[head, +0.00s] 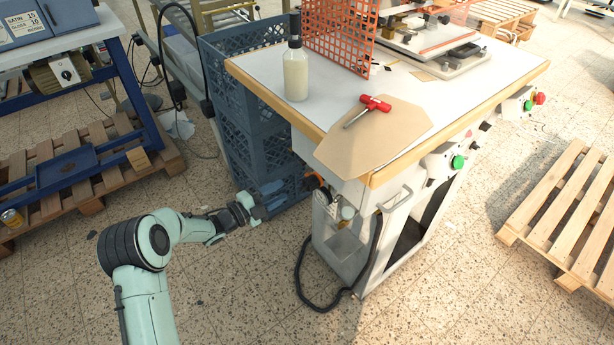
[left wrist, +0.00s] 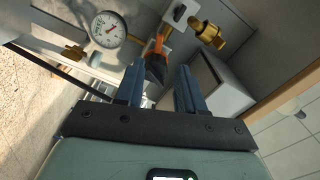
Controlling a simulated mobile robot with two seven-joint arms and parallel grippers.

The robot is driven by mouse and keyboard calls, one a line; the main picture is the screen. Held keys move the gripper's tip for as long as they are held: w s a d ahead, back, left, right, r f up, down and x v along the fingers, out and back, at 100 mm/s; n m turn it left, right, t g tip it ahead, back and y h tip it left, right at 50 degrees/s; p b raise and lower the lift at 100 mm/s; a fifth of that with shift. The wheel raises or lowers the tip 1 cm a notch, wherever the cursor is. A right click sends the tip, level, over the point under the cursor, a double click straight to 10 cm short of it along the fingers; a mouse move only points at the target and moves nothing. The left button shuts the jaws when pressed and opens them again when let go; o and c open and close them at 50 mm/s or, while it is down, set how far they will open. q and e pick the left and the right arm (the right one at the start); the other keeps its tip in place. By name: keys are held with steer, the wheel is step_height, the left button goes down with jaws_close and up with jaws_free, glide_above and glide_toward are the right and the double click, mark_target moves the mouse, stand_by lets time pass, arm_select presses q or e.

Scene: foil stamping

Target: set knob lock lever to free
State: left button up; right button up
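An orange part with a dark end (left wrist: 156,52) shows ahead of my left gripper (left wrist: 160,73) in the left wrist view. I take it for the knob and its lock lever, but its setting cannot be read. In the head view an orange and dark round part (head: 315,182) sits at the left front corner of the machine table, under the top. My left gripper (head: 276,196) is open and empty, to the left of that part and apart from it. Its two blue fingers point at the machine. My right gripper is not in view.
A round pressure gauge (left wrist: 108,29) and a brass fitting (left wrist: 207,32) flank the orange part. A pale box (left wrist: 222,85) stands to the right. Blue crates (head: 245,110) are stacked behind my gripper. A black hose (head: 318,305) hangs to the floor. Open floor lies in front.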

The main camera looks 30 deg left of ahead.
mark_target(307, 175)
arm_select(q)
steer(key=shift+b+x, duration=0.95)
steer(key=shift+x, duration=4.55)
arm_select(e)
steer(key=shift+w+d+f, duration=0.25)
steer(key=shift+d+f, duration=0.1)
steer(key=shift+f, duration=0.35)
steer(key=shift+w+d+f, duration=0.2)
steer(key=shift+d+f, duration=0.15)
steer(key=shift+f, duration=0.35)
arm_select(q)
jaws_close()
